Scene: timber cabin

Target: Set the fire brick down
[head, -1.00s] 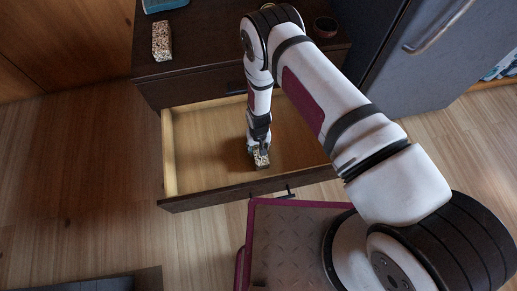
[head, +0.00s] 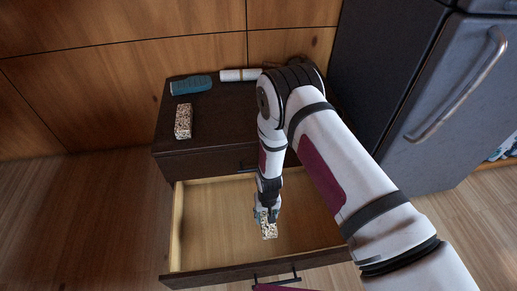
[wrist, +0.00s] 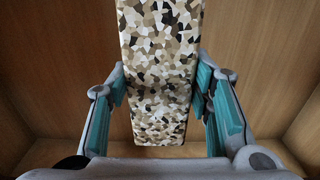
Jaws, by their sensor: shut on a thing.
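The fire brick (head: 269,230) is a block speckled in tan, white and black. My gripper (head: 267,213) points down inside the open drawer (head: 213,222) and is shut on the brick. In the wrist view the brick (wrist: 158,55) lies between the two teal finger pads, with wooden drawer surfaces around it. The brick is low in the drawer, but I cannot tell whether it touches the bottom. My fingers hide part of it in the head view.
A grey fridge (head: 435,110) stands at the right. The drawer's left part is empty.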

